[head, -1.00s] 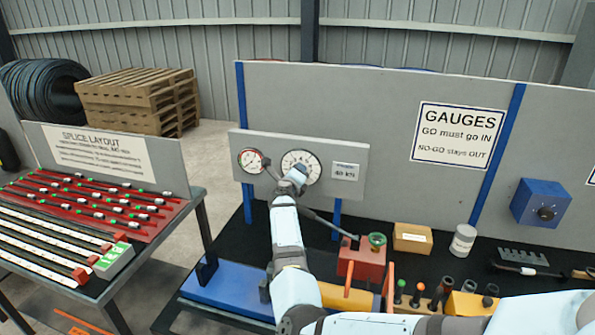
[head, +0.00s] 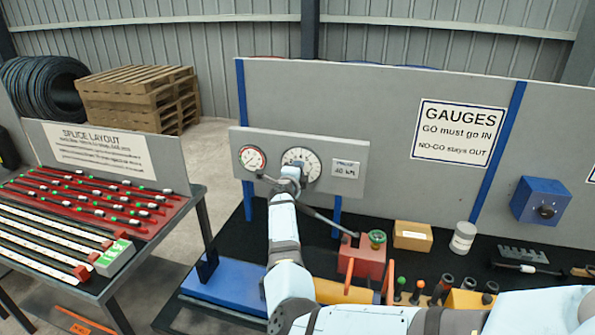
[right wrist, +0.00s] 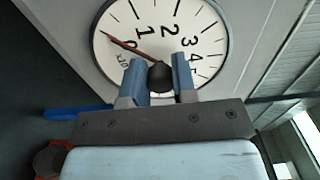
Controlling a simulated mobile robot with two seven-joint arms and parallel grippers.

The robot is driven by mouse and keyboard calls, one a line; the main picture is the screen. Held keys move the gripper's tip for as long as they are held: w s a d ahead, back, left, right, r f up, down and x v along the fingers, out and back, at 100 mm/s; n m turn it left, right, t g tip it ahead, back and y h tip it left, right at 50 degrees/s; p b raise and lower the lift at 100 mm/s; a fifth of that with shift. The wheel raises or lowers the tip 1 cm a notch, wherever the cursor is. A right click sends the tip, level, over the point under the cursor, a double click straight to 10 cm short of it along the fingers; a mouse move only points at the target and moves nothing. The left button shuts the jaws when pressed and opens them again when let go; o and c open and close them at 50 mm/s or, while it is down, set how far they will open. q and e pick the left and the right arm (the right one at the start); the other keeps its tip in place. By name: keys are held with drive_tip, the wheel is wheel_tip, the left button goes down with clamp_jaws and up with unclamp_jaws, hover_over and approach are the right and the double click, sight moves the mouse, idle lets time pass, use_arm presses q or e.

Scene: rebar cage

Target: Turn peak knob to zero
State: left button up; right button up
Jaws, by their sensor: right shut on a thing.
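The large white dial gauge (head: 301,164) is on the grey gauge panel (head: 345,187). Its black peak knob (right wrist: 160,77) is at the dial's centre, between the fingers of my right gripper (right wrist: 157,64). The right gripper (head: 290,172) is shut on this knob. In the right wrist view the dial face (right wrist: 205,25) appears turned on its side. A red pointer (right wrist: 125,46) runs from the knob to the upper left, by the 0 mark. The fingers hide the lower dial. My left gripper is not in view.
A smaller gauge (head: 252,158) is left of the large one, and a 40 kN label (head: 345,169) is on its right. Tools in holders stand to the right.

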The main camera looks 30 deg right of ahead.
drive_tip(key=shift+d+r, duration=0.1)
drive_tip(key=shift+r, duration=0.05)
drive_tip(key=o, duration=0.9)
